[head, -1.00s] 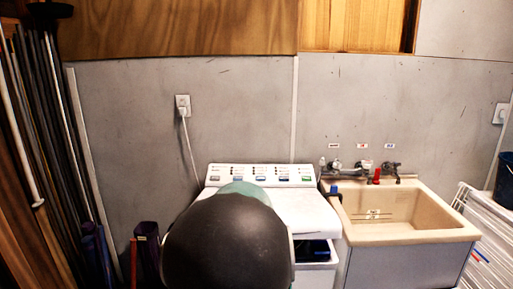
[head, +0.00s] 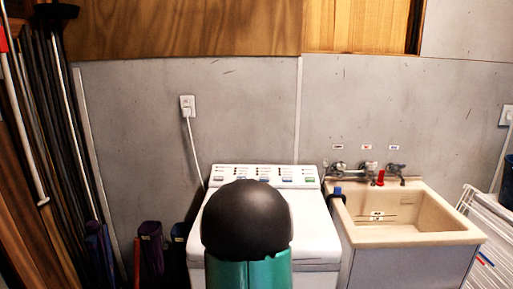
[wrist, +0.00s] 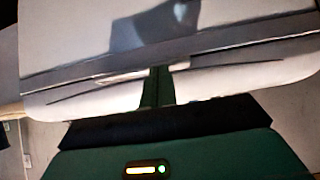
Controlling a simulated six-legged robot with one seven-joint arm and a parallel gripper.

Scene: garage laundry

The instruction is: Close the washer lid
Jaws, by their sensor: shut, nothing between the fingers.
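The white washer (head: 316,278) stands against the wall in the head view, partly hidden behind my dark and green arm. Its lid (head: 316,232) looks down flat over the top, with no dark opening showing on the visible right side. The lid's left and middle parts are mostly hidden by my arm. In the wrist view the pale lid (wrist: 225,35) fills the upper part, its front edge running across. My gripper (wrist: 157,78) is shut and empty, its fingertips at that front edge; I cannot tell whether they touch. The head view hides the gripper behind my arm.
A beige sink (head: 405,238) with taps stands right of the washer. A white rack (head: 492,240) is at the far right. Poles (head: 62,130) lean at the left, and purple items (head: 151,250) stand left of the washer.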

